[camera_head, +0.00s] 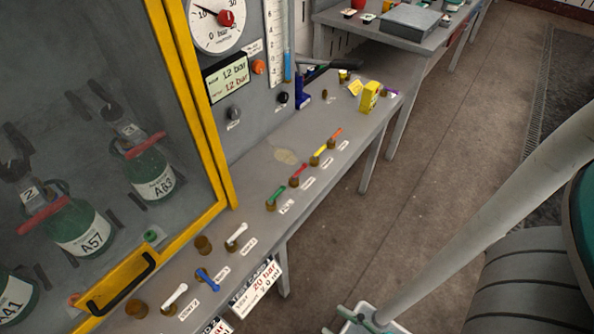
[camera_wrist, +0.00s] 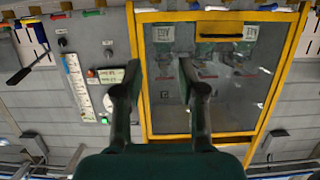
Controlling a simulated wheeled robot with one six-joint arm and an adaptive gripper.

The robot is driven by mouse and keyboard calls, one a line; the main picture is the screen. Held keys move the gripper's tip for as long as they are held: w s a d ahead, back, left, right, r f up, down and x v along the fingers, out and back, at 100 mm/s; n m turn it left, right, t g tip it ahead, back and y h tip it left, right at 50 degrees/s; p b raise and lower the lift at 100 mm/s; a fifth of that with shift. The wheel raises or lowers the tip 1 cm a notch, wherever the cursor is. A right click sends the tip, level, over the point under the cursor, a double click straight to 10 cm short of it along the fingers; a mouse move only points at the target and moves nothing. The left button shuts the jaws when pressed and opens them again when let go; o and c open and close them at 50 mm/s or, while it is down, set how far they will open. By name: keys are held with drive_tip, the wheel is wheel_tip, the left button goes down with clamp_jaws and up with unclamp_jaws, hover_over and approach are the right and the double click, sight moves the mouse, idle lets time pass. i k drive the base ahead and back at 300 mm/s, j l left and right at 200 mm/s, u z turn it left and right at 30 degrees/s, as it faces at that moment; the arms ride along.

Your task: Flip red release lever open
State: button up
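In the head view, a row of small coloured levers sits on brown round bases along the grey bench top. The red lever (camera_head: 300,170) is in this row, between the green lever (camera_head: 276,195) and the yellow lever (camera_head: 320,151), with a small label beside it too small to read. My gripper (camera_wrist: 158,66) shows in the wrist view, its two dark fingers wide apart with nothing between them. Beyond the fingers is the yellow-framed glass cabinet. The coloured levers are tiny at the top of that view, and my gripper is well away from them. My gripper is not visible in the head view.
A yellow-framed cabinet (camera_head: 206,150) holding green bottles stands left of the levers. Blue and white levers (camera_head: 207,278) lie nearer the front. A yellow box (camera_head: 369,97) stands at the bench's far end. Another table (camera_head: 420,45) is behind. Open floor (camera_head: 400,195) lies to the right.

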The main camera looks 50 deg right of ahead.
sight(295, 176)
drive_tip(key=k+l, duration=0.15)
drive_tip(key=k, duration=0.3)
drive_tip(key=k+l, duration=0.2)
drive_tip(key=k, duration=0.2)
drive_tip(key=j+z, duration=0.05)
